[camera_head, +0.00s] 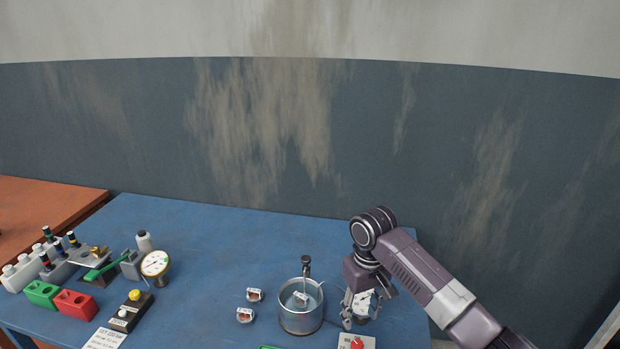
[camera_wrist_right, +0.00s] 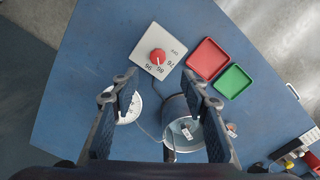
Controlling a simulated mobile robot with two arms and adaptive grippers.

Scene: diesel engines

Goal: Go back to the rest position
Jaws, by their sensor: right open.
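My right gripper (camera_head: 362,306) is above the right part of the blue table (camera_head: 215,235), right of a metal pot (camera_head: 300,320). In the right wrist view its two fingers (camera_wrist_right: 160,88) stand wide apart with nothing held between them. The pot (camera_wrist_right: 172,152) shows beyond the right finger, with a small white-labelled part inside. A white round object (camera_wrist_right: 126,112) is partly hidden behind the left finger; I cannot tell whether it touches. My left gripper is in neither view.
A white box with a red knob (camera_wrist_right: 157,58), a red tray (camera_wrist_right: 208,59) and a green tray (camera_wrist_right: 235,81) lie near the gripper. Two small parts (camera_head: 254,295) sit left of the pot. A gauge (camera_head: 155,264) and coloured blocks (camera_head: 75,304) stand at the left. The table's back middle is clear.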

